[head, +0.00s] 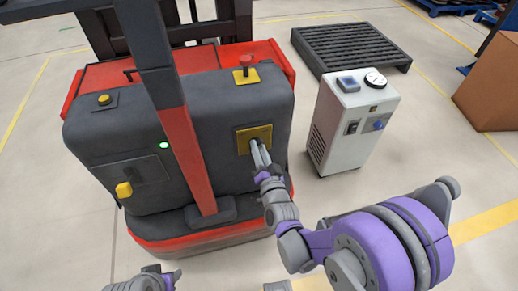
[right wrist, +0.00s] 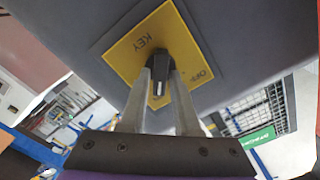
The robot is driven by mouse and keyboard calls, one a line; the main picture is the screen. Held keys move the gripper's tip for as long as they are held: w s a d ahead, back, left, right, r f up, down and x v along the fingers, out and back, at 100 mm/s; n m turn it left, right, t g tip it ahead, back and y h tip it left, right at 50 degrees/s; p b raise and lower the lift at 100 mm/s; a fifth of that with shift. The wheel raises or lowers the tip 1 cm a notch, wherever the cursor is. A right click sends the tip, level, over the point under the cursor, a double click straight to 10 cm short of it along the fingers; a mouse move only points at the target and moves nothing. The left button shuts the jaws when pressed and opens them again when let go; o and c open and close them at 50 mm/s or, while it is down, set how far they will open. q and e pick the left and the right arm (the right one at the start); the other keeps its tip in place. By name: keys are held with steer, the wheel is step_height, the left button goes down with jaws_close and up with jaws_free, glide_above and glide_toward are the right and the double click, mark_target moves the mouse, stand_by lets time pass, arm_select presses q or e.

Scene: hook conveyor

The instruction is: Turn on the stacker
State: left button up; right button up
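The stacker (head: 110,140) is a dark grey machine with red trim and a red and grey upright bar. A yellow key plate (head: 262,134) is on its front face, right of the bar. In the right wrist view the plate (right wrist: 122,52) reads "KEY" and "OFF", with a black key knob (right wrist: 159,87) at its middle. My right gripper (head: 257,146) is at the plate, its two fingers on either side of the knob and seemingly closed on it. My left gripper (head: 172,277) is only partly in view at the bottom edge.
The stacker also has a red mushroom button (head: 245,61), yellow buttons (head: 124,190) and a lit green lamp (head: 164,145). A white box with a gauge (head: 345,125) stands to the right. A dark pallet (head: 350,45) and a cardboard box (head: 490,85) are farther back.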

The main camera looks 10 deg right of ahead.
steer(key=shift+o, duration=1.1)
steer(key=shift+s, duration=0.1)
steer(key=s, duration=1)
steer(key=shift+s+d+p, duration=0.25)
steer(key=shift+s+p, duration=0.05)
